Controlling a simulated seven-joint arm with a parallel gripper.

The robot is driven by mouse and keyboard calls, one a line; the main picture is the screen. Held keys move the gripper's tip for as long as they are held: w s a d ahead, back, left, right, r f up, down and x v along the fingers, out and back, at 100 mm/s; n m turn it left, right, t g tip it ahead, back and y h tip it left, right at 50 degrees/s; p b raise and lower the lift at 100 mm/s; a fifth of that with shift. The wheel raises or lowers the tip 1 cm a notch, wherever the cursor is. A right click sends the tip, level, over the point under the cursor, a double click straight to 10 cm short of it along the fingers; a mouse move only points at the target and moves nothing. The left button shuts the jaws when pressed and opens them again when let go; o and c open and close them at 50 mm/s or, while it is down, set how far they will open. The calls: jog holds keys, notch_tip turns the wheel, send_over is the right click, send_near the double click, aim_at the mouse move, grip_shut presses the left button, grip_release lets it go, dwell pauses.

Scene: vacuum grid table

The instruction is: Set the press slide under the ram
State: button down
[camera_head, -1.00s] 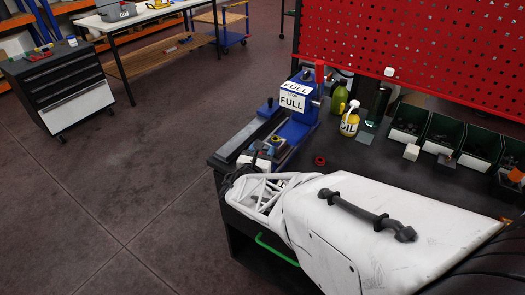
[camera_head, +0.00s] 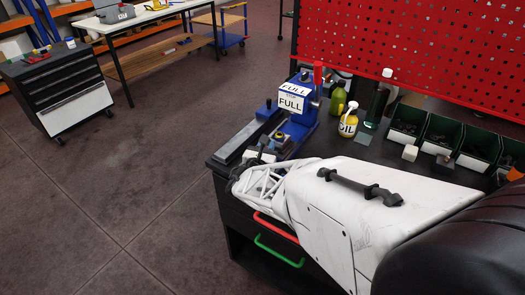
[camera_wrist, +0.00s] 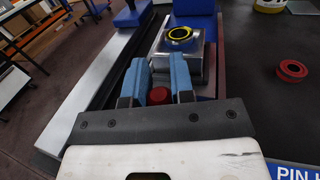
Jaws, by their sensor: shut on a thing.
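The press (camera_head: 298,122) is a blue machine with white "FULL" signs, at the far left corner of the dark bench. In the wrist view a metal block (camera_wrist: 204,62) bearing a yellow-rimmed ring (camera_wrist: 179,36) sits on the press slide, in front of blue press parts (camera_wrist: 195,8). My gripper (camera_wrist: 160,84) has blue fingers on either side of a round red knob (camera_wrist: 159,96) just behind the block, and is shut on it. The knob is partly hidden by the fingers. In the head view my white arm hides most of the gripper and slide.
A red ring (camera_wrist: 291,70) lies on the bench to the right. A yellow oil bottle (camera_head: 348,121), a green bottle (camera_head: 338,99) and several green bins (camera_head: 442,133) stand right of the press. A long grey bar (camera_head: 243,143) runs along its left side.

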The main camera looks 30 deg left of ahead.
aim_at(280, 138)
jog(key=shift+w+r, duration=0.15)
jog(key=shift+w, duration=5.35)
jog(key=c, duration=1)
grip_release()
jog(key=shift+s, duration=0.1)
jog(key=shift+v, duration=3.8)
jog(key=shift+d, duration=0.1)
